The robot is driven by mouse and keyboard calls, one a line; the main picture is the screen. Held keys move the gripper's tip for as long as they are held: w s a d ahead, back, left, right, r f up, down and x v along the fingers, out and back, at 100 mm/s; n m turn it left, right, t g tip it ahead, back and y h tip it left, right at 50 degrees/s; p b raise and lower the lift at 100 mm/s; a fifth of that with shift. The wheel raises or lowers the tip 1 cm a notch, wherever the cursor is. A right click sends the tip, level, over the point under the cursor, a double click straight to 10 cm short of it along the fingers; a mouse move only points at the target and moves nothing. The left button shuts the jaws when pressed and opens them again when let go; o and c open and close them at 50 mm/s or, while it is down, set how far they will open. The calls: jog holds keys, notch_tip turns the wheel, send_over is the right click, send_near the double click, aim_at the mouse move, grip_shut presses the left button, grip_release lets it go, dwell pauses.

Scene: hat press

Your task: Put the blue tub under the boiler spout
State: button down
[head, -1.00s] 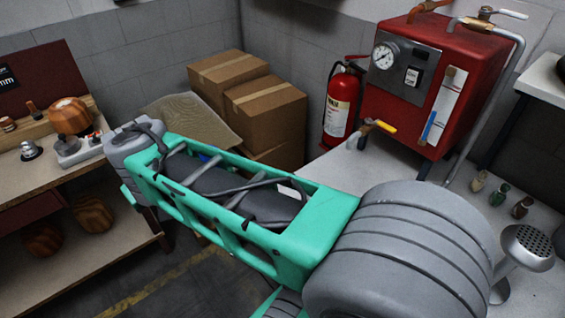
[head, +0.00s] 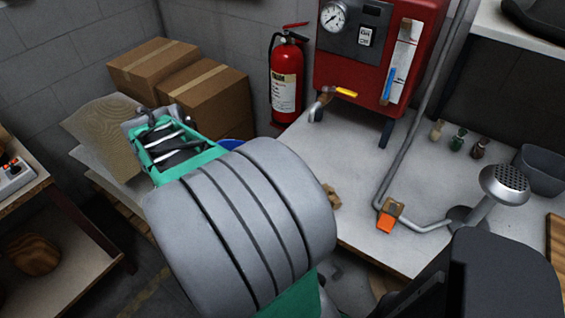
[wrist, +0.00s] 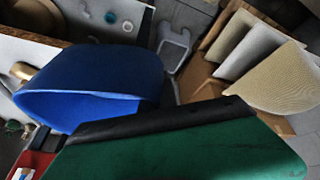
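The blue tub (wrist: 90,85) is large and close in the wrist view, its mouth toward the lower left and its lighter inside showing. In the head view only a sliver of the blue tub (head: 232,143) shows, behind my arm and near the boxes. A dark green surface with a black edge overlaps the tub in the wrist view; I cannot tell whether it is part of my gripper. My fingertips cannot be made out, and grip on the tub is unclear. The red boiler (head: 348,50) stands on the bench, its spout (head: 318,106) under a yellow-handled tap.
The pale bench (head: 345,160) is largely clear below the spout. A pipe with an orange-handled valve (head: 388,217), a perforated steamer head (head: 503,184) and several small bottles stand farther right. A fire extinguisher (head: 286,82) and cardboard boxes (head: 206,92) are at the back.

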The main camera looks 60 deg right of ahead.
jog(key=s+d+f+m, duration=0.1)
jog(key=s+d, duration=0.1)
jog(key=s+d+f+m+g, duration=0.1)
jog(key=s+d, duration=0.1)
jog(key=s+d+f+m, duration=0.1)
jog(key=s+d, duration=0.1)
jog(key=shift+s+d+m, duration=0.15)
jog(key=shift+s+m, duration=0.25)
jog(key=d, duration=0.5)
jog(key=s+d+p, duration=0.1)
jog(key=d, duration=0.4)
jog(key=s+d, duration=0.1)
jog(key=d, duration=0.5)
jog(key=shift+d, duration=0.1)
jog(key=shift+s+d, duration=0.1)
jog(key=shift+d, duration=0.2)
notch_tip(320, 180, down, 4)
jog(key=shift+r+p, duration=0.25)
jog(key=shift+p, duration=0.05)
jog(key=shift+f, duration=0.1)
jog(key=c, duration=2.1)
grip_release()
jog(key=o, duration=0.5)
